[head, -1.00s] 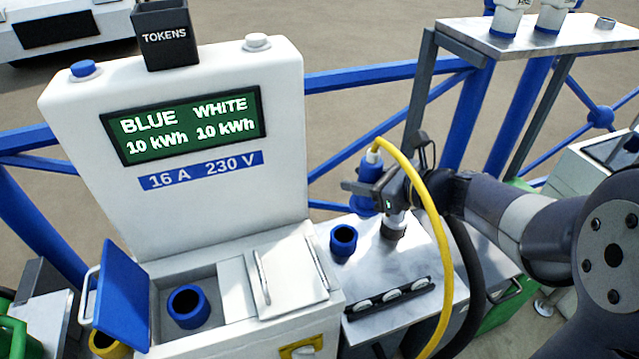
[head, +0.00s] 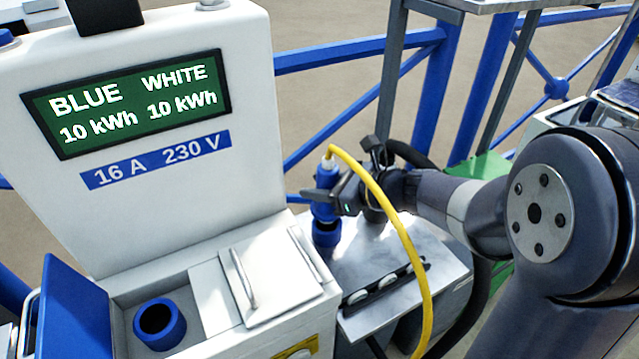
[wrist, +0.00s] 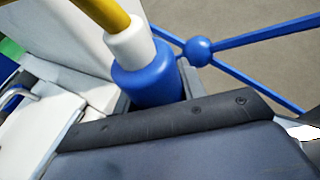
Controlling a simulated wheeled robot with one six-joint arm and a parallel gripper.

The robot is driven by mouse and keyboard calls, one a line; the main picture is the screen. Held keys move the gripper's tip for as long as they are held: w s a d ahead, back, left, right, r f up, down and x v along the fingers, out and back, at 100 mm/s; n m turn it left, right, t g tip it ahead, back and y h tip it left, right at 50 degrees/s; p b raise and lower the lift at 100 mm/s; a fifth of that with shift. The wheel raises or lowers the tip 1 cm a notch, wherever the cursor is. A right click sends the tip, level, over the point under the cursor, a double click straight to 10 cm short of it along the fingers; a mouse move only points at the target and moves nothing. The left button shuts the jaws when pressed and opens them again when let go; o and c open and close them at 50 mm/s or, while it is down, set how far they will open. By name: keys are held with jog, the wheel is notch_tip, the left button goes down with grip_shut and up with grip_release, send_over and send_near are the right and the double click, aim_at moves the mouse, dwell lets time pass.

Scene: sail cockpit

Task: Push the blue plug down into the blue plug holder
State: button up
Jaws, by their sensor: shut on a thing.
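The blue plug (head: 324,210), with a white collar and a yellow cable, is upright in my gripper (head: 332,199). My gripper is shut on it. The blue plug holder (head: 327,239) is a short round cup on the metal shelf. The plug stands directly over the holder, its lower end at the holder's mouth. I cannot tell whether it is touching or slightly inside. In the wrist view the blue plug (wrist: 150,82) shows beyond the dark gripper body; the holder is hidden there.
The white power pedestal (head: 150,220) stands at left, with an open blue lid (head: 75,310) and a blue socket (head: 160,322) in its compartment. The yellow cable (head: 405,250) loops down in front of the metal shelf (head: 385,262). Blue railings (head: 350,60) run behind.

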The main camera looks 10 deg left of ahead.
jog(key=shift+f+b, duration=1)
jog(key=shift+f, duration=0.55)
jog(key=shift+f+b, duration=0.4)
jog(key=shift+f, duration=0.2)
dwell(0.3)
jog(key=o, duration=0.9)
jog(key=p+v, duration=0.4)
jog(key=v, duration=0.7)
jog(key=shift+p, duration=0.4)
jog(key=b+x, duration=0.3)
jog(key=x, duration=0.4)
jog(key=shift+f, duration=0.15)
jog(key=shift+b+x, duration=0.45)
jog(key=shift+x, duration=0.3)
